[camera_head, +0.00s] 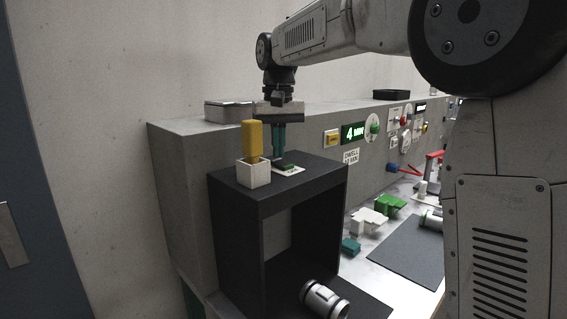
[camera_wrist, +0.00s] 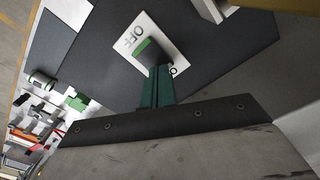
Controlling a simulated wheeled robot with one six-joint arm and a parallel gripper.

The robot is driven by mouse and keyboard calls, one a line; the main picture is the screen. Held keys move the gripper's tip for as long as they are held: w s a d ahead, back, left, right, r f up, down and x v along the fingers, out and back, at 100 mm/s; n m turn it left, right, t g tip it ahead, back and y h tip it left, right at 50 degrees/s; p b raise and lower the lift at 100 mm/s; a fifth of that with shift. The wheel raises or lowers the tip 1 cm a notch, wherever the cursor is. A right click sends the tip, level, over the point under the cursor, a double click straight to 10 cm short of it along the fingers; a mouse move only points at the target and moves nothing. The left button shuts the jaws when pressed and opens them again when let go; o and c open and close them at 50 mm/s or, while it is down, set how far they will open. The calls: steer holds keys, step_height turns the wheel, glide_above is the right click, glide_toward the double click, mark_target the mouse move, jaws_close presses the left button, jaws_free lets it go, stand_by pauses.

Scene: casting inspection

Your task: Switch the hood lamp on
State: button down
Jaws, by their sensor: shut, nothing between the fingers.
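The black hood (camera_head: 235,205) is an open-fronted box on the bench, its inside dark. On its top lies a white plate (camera_head: 280,173) with a green switch (camera_head: 287,166). The lettering at the other end is mostly hidden by my fingers. My gripper (camera_head: 278,154) is shut and empty, pointing down just beside the switch. In the wrist view its teal fingers (camera_wrist: 160,72) overlap the switch's end away from "OFF"; I cannot tell whether they touch.
A white holder (camera_head: 253,174) with a yellow object (camera_head: 252,139) stands close left of my gripper on the hood. A grey control panel (camera_head: 185,170) stands behind. Green and white parts lie right, beside a dark mat (camera_head: 408,252).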

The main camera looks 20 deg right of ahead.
mark_target(280, 162)
steer(key=shift+f, duration=0.5)
steer(key=shift+r, duration=3.55)
steer(key=shift+s, duration=0.4)
steer(key=s, duration=0.2)
steer(key=s+f, duration=0.1)
steer(key=s, duration=0.2)
steer(key=s+d, duration=0.1)
steer(key=s, duration=0.2)
steer(key=shift+s+d+f, duration=0.1)
steer(key=shift+s+f, duration=0.15)
steer(key=shift+f, duration=0.05)
steer(key=s+d+f, duration=0.1)
steer(key=s+f, duration=0.8)
steer(key=s, duration=0.4)
steer(key=s+d+f+n+t, duration=0.1)
steer(key=s+f, duration=0.8)
steer(key=s, duration=0.3)
steer(key=shift+s+f, duration=0.25)
steer(key=shift+s, duration=0.1)
